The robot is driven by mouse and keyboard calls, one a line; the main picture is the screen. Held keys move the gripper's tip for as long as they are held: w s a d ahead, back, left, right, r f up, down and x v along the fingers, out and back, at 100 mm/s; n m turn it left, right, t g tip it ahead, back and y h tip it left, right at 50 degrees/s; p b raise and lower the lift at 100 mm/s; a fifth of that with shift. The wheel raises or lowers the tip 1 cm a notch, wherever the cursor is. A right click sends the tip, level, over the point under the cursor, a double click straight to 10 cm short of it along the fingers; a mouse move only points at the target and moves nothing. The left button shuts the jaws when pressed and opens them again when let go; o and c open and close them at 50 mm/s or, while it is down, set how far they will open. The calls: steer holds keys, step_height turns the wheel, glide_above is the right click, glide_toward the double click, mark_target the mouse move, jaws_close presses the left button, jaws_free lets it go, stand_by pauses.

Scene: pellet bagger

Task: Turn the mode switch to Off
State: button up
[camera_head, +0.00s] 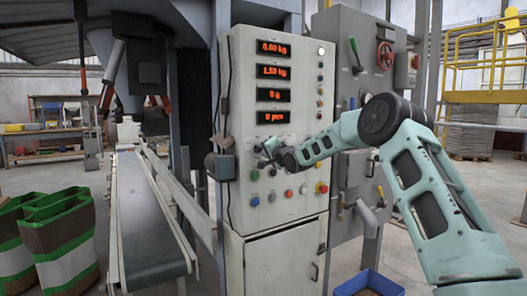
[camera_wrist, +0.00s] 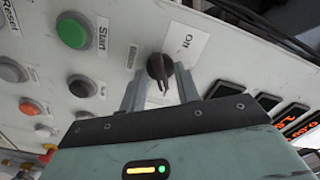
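The mode switch (camera_wrist: 158,66) is a small black rotary knob on the pale control panel (camera_head: 238,205). In the wrist view it sits between my two gripper fingers, with its narrow end toward my gripper. A white label (camera_wrist: 186,43) beside it seems to read "Off". My gripper (camera_wrist: 158,88) is open, with one finger on each side of the knob and visible gaps. Whether a fingertip touches the knob or panel I cannot tell. In the head view my gripper (camera_head: 266,150) is at the panel front, and it and my wrist hide the switch.
A green Start button (camera_wrist: 73,31) and several grey and red buttons lie left of the switch in the wrist view. Red number displays (camera_head: 273,72) are above. A grey box (camera_head: 221,166) juts from the panel's left edge. A conveyor (camera_head: 145,220) stands left.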

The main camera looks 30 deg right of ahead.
jaws_close()
steer(key=shift+n, duration=0.4)
steer(key=n+b, duration=0.1)
steer(key=n, duration=0.4)
steer(key=shift+f+n, duration=0.1)
steer(key=shift+n, duration=0.2)
steer(key=n+b, duration=0.6)
steer(key=n, duration=1.1)
steer(key=shift+d, duration=0.1)
steer(key=shift+n+b, duration=0.3)
steer(key=shift+n, duration=0.1)
